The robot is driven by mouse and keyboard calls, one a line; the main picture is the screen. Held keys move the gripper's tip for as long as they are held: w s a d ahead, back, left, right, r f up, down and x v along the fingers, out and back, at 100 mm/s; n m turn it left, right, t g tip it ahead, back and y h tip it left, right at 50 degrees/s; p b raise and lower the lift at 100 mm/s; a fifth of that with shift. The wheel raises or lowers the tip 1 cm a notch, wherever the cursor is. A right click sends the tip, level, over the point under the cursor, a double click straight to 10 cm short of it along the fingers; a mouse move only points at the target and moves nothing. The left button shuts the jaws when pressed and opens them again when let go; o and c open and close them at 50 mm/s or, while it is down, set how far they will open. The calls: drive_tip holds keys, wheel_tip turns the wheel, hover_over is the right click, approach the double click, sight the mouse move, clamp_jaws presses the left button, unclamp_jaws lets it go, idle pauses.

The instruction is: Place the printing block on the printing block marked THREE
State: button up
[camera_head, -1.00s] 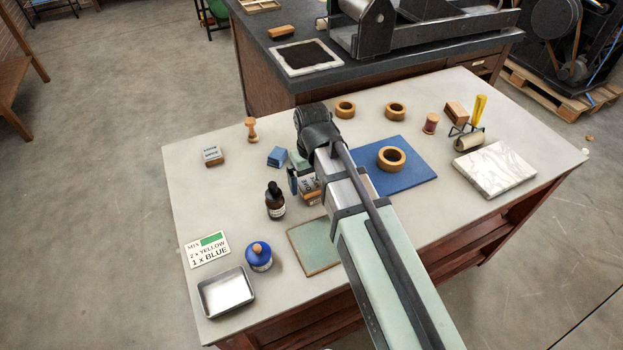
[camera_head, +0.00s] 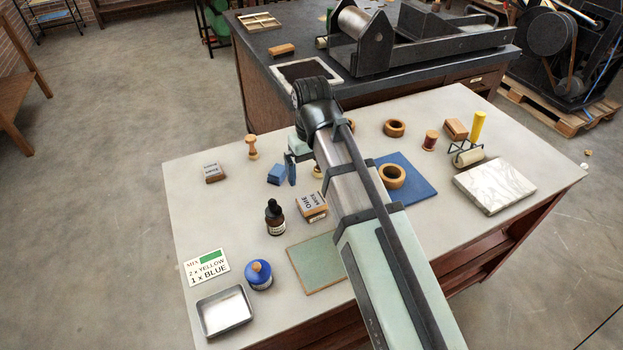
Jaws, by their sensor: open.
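A wooden printing block (camera_head: 312,208) with a pale lettered top, which seems to read ONE, sits on the table right of the dropper bottle. Its side looks layered; I cannot tell whether it is one block or two stacked. A second wooden block (camera_head: 213,172) with a small label lies at the back left; its lettering is too small to read. My gripper (camera_head: 305,174) is above the table, behind the first block and apart from it. One dark finger shows; the other is mostly hidden by my arm. It is open, and I see no block held.
Close to my gripper are a blue block (camera_head: 276,174) and a small tan object (camera_head: 317,171). A dropper bottle (camera_head: 275,218), blue jar (camera_head: 259,275), metal tray (camera_head: 224,311) and green mat (camera_head: 318,264) are in front. A wooden-handled stamp (camera_head: 251,147) stands behind.

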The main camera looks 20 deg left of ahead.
drive_tip(key=shift+r, duration=0.9)
